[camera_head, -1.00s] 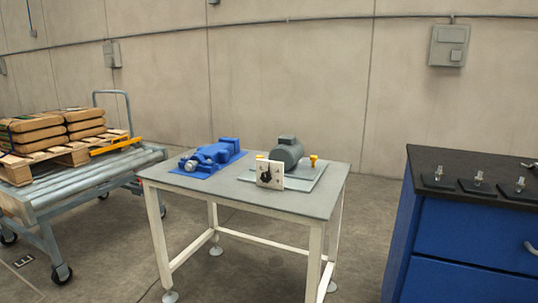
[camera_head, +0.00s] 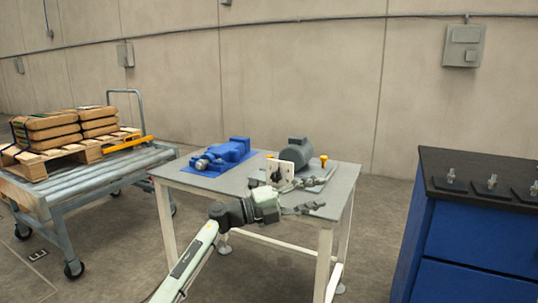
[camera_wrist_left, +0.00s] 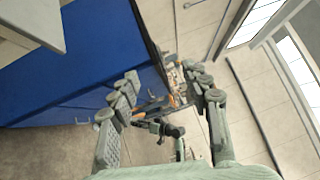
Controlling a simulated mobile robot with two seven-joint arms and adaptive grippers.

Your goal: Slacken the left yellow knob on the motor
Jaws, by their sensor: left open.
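The grey motor (camera_head: 294,152) sits on a grey plate on the white-legged table (camera_head: 222,188). A yellow knob (camera_head: 323,160) stands at the motor's right side. At its left side only a small bit of yellow, the left knob (camera_head: 269,156), shows, mostly hidden. A white panel with a dark knob stands in front of the motor, partly covered by my left gripper (camera_head: 322,188). That gripper is open and empty, with its fingers pointing right at the table's front side, apart from the left knob. The left wrist view shows its spread fingers (camera_wrist_left: 165,85) but no yellow knob that I can make out.
A blue device (camera_head: 222,154) lies on the table's left part. A blue cabinet (camera_head: 465,235) with a black top stands at the right and also shows in the left wrist view (camera_wrist_left: 85,65). A roller cart (camera_head: 115,172) with stacked sacks (camera_head: 48,130) is at the left.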

